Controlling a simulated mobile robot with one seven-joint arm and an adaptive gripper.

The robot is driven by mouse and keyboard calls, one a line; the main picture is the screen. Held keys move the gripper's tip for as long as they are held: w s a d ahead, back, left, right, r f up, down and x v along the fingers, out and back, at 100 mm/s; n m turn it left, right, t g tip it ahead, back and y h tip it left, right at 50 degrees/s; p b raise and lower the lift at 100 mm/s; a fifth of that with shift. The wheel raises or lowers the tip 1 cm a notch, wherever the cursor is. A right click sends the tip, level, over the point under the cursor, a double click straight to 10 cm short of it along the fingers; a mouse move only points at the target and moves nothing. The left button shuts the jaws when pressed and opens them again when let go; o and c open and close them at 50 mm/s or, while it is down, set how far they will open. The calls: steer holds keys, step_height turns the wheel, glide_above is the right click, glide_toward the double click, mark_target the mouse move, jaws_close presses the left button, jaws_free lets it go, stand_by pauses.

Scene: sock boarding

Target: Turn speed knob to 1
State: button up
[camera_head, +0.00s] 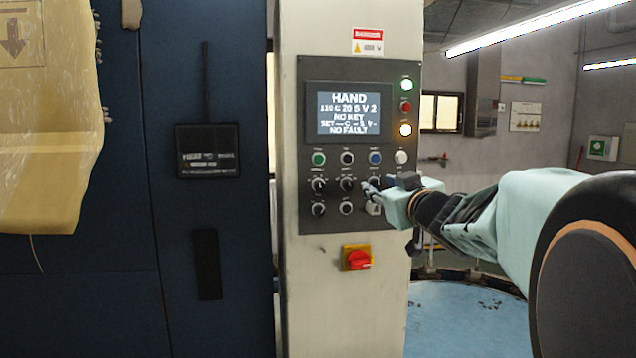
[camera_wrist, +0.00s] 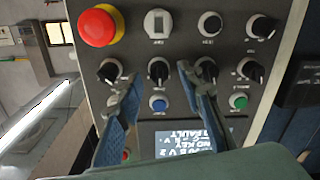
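The grey control panel (camera_head: 333,228) has a row of black rotary knobs below its buttons. Its display (camera_head: 347,113) reads HAND, 110 C, 20 S, V 2, NO KEY, NO FAULT. My gripper (camera_head: 368,187) is at the panel's right side, in front of the knob row. In the wrist view, which shows the panel upside down, my open gripper (camera_wrist: 158,75) has one finger on each side of a black knob (camera_wrist: 158,70), with visible gaps. The right finger's tip is close to the neighbouring knob (camera_wrist: 205,70). The knob labels are too small to read, so I cannot tell which is speed.
A red emergency button (camera_wrist: 97,25) and a white switch (camera_wrist: 157,22) sit close to the gripped area in the wrist view. A red rotary switch (camera_head: 357,257) on yellow is below the panel. A dark blue cabinet (camera_head: 215,80) stands to the left.

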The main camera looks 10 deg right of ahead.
steer(key=shift+w, duration=0.4)
jaws_close()
stand_by(0.4)
steer(key=n+b, duration=0.1)
steer(key=n, duration=0.3)
steer(key=shift+a, duration=0.1)
steer(key=shift+n+b, duration=0.65)
steer(key=shift+n, duration=1.75)
steer(key=shift+r, duration=0.1)
